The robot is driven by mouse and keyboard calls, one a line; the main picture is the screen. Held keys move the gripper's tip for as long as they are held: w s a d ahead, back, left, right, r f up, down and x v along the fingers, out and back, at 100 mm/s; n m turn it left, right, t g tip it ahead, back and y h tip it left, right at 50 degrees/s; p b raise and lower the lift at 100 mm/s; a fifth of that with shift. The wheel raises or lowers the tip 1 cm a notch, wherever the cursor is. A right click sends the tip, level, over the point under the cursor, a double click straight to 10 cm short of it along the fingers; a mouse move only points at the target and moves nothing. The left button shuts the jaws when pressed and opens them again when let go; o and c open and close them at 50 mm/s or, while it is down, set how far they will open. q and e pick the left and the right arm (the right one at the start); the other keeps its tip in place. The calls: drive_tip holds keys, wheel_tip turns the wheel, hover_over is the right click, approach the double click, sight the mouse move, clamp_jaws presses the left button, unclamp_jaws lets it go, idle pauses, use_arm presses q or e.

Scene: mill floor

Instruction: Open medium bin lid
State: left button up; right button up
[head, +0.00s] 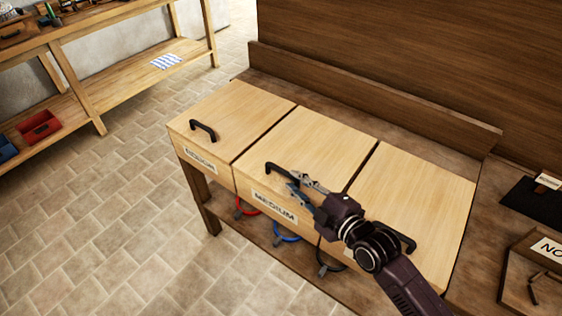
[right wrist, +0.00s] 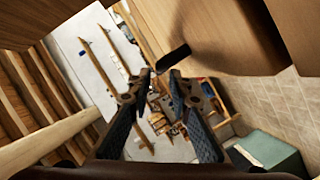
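The medium bin (head: 274,208) is the middle of three wooden bins, with a "MEDIUM" label on its front. Its pale flat lid (head: 325,143) lies closed. A black bar handle (head: 279,169) sits near the lid's front edge, partly hidden by my right gripper (head: 292,180). The fingertips are at the handle's right end; contact cannot be told. In the right wrist view the gripper (right wrist: 159,80) has its fingers apart with nothing held, and the dark handle (right wrist: 174,57) lies just beyond the tips. My left gripper is not in view.
The left bin's lid (head: 232,112) and the right bin's lid (head: 425,195) are also closed. A wooden backboard (head: 370,93) rises behind. Coloured rings (head: 286,238) hang below the bins. A shelf with a red tray (head: 38,126) stands at left. Tiled floor (head: 110,200) is clear.

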sight(285, 174)
drive_tip(key=shift+w+a, duration=0.3)
drive_tip(key=shift+w, duration=0.05)
drive_tip(key=shift+x, duration=1.15)
drive_tip(key=x, duration=0.3)
drive_tip(key=shift+a+f, duration=0.1)
drive_tip(key=shift+w+a, duration=0.2)
drive_tip(key=shift+w, duration=0.15)
clamp_jaws()
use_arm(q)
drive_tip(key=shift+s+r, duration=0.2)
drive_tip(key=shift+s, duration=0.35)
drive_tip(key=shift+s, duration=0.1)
